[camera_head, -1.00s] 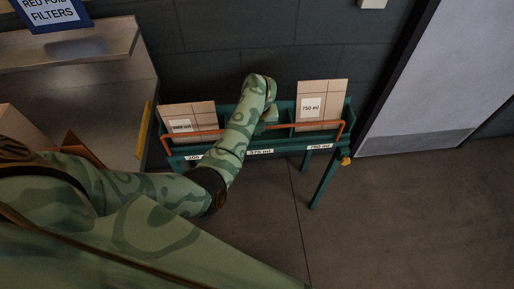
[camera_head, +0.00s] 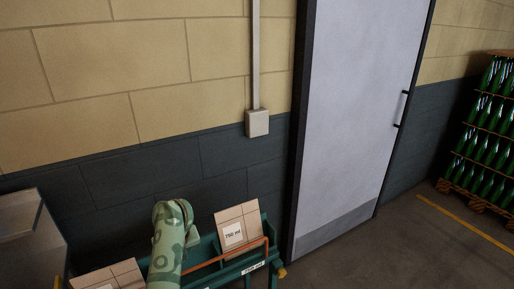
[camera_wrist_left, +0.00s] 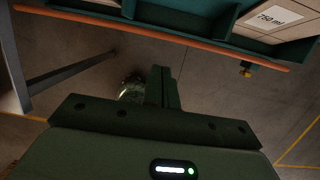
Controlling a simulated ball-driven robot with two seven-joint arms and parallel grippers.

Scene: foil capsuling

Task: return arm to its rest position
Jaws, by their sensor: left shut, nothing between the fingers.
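My left arm (camera_head: 170,248), green with a camouflage pattern, rises at the bottom of the head view in front of the teal rack (camera_head: 205,276). Its gripper is hidden there. In the left wrist view the left gripper (camera_wrist_left: 163,88) is shut and empty, its fingers together over the floor, apart from the rack with its orange rail (camera_wrist_left: 160,32). My right gripper is in neither view.
A 750 ml carton (camera_head: 239,228) stands tilted in the rack, with another carton (camera_head: 108,277) to its left. A metal counter (camera_head: 28,235) is at far left. Floor near the door is clear.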

